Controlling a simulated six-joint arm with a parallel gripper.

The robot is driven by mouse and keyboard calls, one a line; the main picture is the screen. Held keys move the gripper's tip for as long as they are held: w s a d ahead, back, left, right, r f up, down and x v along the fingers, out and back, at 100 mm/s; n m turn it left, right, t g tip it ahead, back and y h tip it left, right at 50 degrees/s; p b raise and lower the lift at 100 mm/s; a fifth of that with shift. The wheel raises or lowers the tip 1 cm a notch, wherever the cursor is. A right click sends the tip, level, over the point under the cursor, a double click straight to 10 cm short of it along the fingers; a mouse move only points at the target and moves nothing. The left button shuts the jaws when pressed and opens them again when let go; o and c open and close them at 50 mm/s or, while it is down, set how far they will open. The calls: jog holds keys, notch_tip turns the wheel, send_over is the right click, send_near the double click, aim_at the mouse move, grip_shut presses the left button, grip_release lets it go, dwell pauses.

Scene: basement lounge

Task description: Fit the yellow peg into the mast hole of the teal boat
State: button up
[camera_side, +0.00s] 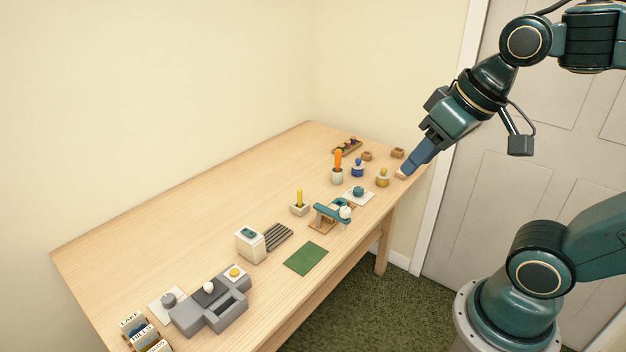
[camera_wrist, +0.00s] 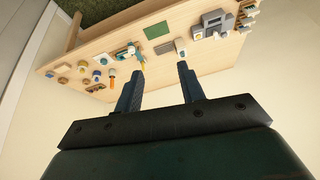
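The yellow peg (camera_side: 299,196) stands upright in a small pale block (camera_side: 299,210) near the middle of the table. It also shows in the wrist view (camera_wrist: 141,56). A long teal piece (camera_side: 327,212), which looks like the teal boat, sits on a wooden base just right of the peg. The teal piece is in the wrist view too (camera_wrist: 122,54); its mast hole is too small to make out. My gripper (camera_side: 405,171) is above the table's far right end, well away from both. In the wrist view its fingers (camera_wrist: 162,75) are spread, with nothing between them.
A white block with a teal top (camera_side: 250,245), dark slats (camera_side: 278,236), a green mat (camera_side: 306,258) and a grey unit (camera_side: 211,310) stand left and front. Orange, blue and yellow pieces cluster at the right end. The table's back left is clear.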

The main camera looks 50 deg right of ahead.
jog(key=w+d+m+g+y, duration=0.15)
jog(key=w+m, duration=0.25)
jog(key=w, duration=0.4)
jog(key=w+d+f+m, duration=0.1)
jog(key=w+d+m, duration=0.25)
jog(key=w, duration=0.45)
jog(key=w+d+m, duration=0.2)
jog(key=w+m, duration=0.3)
jog(key=w, duration=0.3)
jog(key=w+d+f+m, duration=0.3)
jog(key=w+d+f, duration=0.1)
jog(key=f, duration=0.2)
jog(key=w+d+f+m+y, duration=0.1)
jog(key=w+d+f+m, duration=0.3)
jog(key=f, duration=0.3)
jog(key=w+d+f+m+g+y, duration=0.1)
jog(key=w+d+f+m, duration=0.3)
jog(key=d+f, duration=0.2)
jog(key=shift+w+f, duration=0.25)
jog(key=shift+f, duration=0.45)
send_near(300, 200)
jog(key=shift+w+a+f, duration=0.2)
jog(key=shift+w+f, duration=0.25)
jog(key=shift+f, duration=0.05)
jog(key=shift+w+a+f, duration=0.25)
jog(key=shift+w+f, duration=0.2)
jog(key=shift+f, duration=0.1)
